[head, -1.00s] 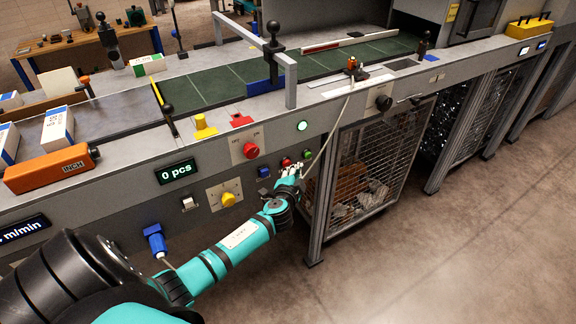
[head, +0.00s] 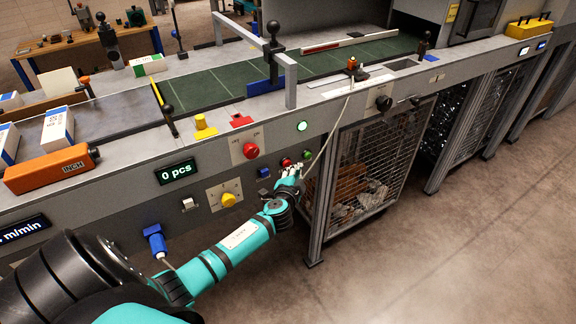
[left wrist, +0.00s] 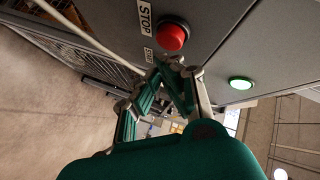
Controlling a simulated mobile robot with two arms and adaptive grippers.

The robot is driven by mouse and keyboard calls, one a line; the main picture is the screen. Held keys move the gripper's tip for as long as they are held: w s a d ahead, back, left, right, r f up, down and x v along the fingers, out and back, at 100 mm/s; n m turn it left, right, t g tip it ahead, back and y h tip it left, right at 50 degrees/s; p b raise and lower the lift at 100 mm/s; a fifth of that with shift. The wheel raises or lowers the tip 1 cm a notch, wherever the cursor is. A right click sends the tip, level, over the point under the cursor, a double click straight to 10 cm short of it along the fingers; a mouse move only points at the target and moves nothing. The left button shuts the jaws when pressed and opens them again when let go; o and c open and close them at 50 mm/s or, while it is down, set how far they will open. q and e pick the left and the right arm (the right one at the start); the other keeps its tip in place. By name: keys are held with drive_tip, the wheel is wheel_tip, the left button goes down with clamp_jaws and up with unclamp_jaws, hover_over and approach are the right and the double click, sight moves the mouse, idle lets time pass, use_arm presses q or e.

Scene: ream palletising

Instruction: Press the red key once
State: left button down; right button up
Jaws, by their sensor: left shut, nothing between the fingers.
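The red key (head: 286,162) is a small round button on the grey front panel, just above my left gripper in the head view. In the left wrist view the red key (left wrist: 173,36) stands out from the panel beside a STOP label. My left gripper (head: 292,173) is shut and empty. Its fingertips (left wrist: 166,68) lie just below the key in the wrist picture, with a small gap in view; I cannot tell the exact distance. My right gripper is not in view.
A green key (head: 307,153) and a blue key (head: 264,172) flank the red key. A larger red knob (head: 251,150) is up to the left. A green lamp (head: 302,126) glows above. A hanging cable (head: 327,143) and mesh cage (head: 375,160) are close on the right.

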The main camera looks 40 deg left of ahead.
use_arm(q)
drive_tip(key=shift+w+a, duration=0.15)
drive_tip(key=shift+a, duration=0.25)
drive_tip(key=shift+w+a, duration=0.15)
drive_tip(key=shift+a, duration=0.3)
idle(0.9)
drive_tip(key=shift+d, duration=0.1)
drive_tip(key=shift+s+d, duration=0.35)
drive_tip(key=shift+d, duration=0.4)
